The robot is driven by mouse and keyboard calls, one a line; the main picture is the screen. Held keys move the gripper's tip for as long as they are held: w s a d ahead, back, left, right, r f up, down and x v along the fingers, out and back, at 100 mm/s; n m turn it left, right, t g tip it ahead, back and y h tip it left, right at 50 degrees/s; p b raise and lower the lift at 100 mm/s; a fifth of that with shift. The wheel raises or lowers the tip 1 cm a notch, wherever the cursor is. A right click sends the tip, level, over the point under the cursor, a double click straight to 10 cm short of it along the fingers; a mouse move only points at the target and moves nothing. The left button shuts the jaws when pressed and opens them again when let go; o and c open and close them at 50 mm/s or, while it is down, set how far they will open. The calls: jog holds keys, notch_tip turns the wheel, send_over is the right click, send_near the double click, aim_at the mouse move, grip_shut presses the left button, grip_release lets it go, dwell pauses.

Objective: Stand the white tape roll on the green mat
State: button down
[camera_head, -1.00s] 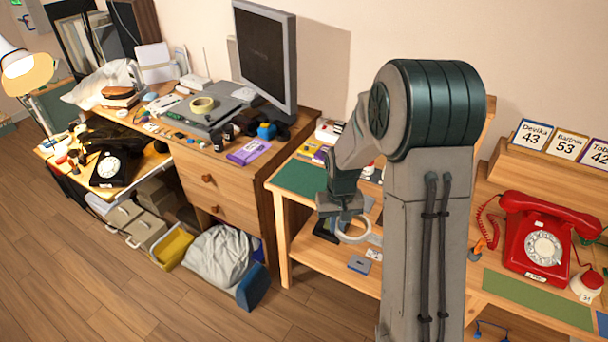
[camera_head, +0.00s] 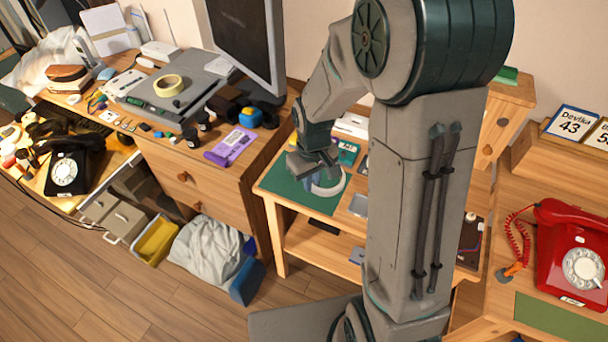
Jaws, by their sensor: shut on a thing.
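The white tape roll (camera_head: 340,187) is a ring at the right part of the green mat (camera_head: 298,195) on the low wooden table. My gripper (camera_head: 324,172) is shut on the roll from above, seen from behind and partly covering it. I cannot tell whether the roll's lower edge touches the mat or is just above it. The left and front parts of the mat are bare. My own arm hides what lies to the right.
A desk on the left holds a monitor (camera_head: 246,40), a cream tape roll (camera_head: 169,85) and a purple packet (camera_head: 231,146). A red dial phone (camera_head: 573,255) stands at right behind another green mat (camera_head: 560,318). A black phone (camera_head: 68,165) is far left.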

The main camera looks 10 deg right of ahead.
jog(key=s+a+r+n, duration=0.1)
jog(key=s+a+n, duration=0.15)
jog(key=s, duration=0.35)
jog(key=shift+n, duration=0.45)
jog(key=w+d+f, duration=0.1)
jog(key=w+f, duration=0.1)
jog(key=w, duration=0.1)
jog(key=w+d+f+p, duration=0.1)
jog(key=w+d+f, duration=0.1)
jog(key=w, duration=0.2)
jog(key=w+d+f, duration=0.2)
jog(key=w, duration=0.1)
jog(key=shift+w+f, duration=0.3)
jog(key=shift+w, duration=0.1)
jog(key=shift+f+p, duration=0.55)
jog(key=shift+f, duration=1.5)
jog(key=shift+f+b, duration=0.25)
jog(key=shift+b, duration=0.05)
jog(key=c, duration=1.5)
grip_release()
jog(key=shift+r, duration=0.1)
jog(key=shift+r, duration=0.1)
